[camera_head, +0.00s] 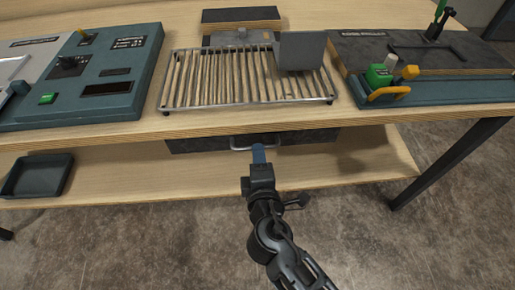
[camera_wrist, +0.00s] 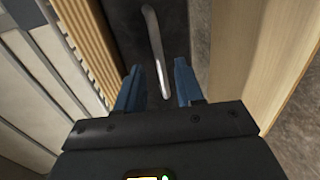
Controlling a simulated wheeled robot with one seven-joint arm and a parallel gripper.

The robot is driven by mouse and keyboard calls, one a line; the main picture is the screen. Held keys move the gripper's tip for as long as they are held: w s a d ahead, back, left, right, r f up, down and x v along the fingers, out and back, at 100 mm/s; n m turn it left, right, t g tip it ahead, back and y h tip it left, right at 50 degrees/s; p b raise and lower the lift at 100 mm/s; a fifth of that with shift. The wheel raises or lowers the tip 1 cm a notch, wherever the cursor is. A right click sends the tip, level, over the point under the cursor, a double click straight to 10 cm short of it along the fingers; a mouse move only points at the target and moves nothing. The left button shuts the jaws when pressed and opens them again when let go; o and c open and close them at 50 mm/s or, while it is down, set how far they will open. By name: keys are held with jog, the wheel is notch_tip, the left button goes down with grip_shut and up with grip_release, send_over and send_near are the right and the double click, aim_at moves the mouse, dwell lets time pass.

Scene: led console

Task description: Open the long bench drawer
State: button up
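The long bench drawer (camera_head: 190,145) is a dark box under the front edge of the wooden bench top, and its front looks flush with the bench. Its bar handle (camera_head: 240,147) is pale metal; in the wrist view the handle (camera_wrist: 154,45) runs down between my fingers. My gripper (camera_head: 259,153) is right at the handle, with its blue fingertips pointing at the drawer front. In the wrist view my gripper (camera_wrist: 160,82) has its two blue fingers apart, one on each side of the handle's near end. A gap shows on both sides of the bar.
A teal control console (camera_head: 105,75) is at left, a teal fixture (camera_head: 430,90) at right. A dark tray (camera_head: 38,175) sits on the lower shelf (camera_head: 340,172).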

jog(key=shift+x, duration=1.55)
grip_shut()
